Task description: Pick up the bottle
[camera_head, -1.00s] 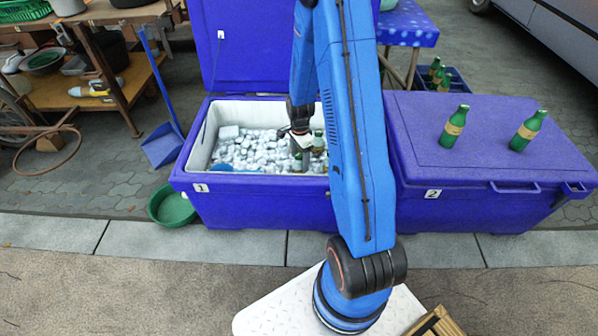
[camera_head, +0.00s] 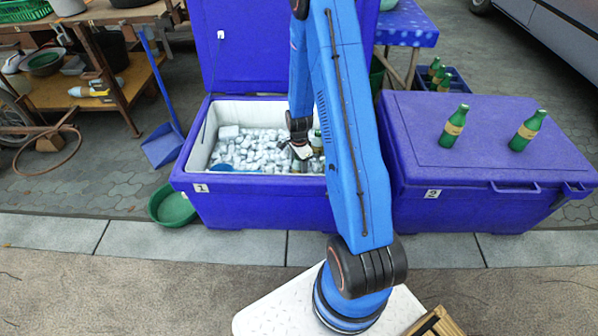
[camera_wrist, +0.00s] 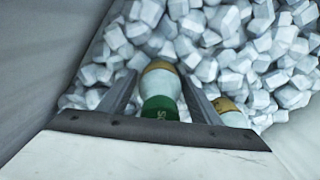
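The fingers are apart, with some gap beside the bottle. A second bottle (camera_wrist: 232,113) with a gold band lies just outside the right finger, partly hidden. In the head view, my gripper (camera_head: 300,152) is down inside the open cooler marked 1 (camera_head: 250,193), over the ice. A green bottle (camera_head: 317,138) shows beside it, partly covered by my arm.
The cooler's pale inner wall (camera_wrist: 35,60) is close on the left in the wrist view. Ice (camera_head: 245,148) fills the cooler. Closed cooler 2 (camera_head: 420,165) stands to the right with green bottles (camera_head: 453,127) on its lid. A green basin (camera_head: 172,207) sits on the ground at left.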

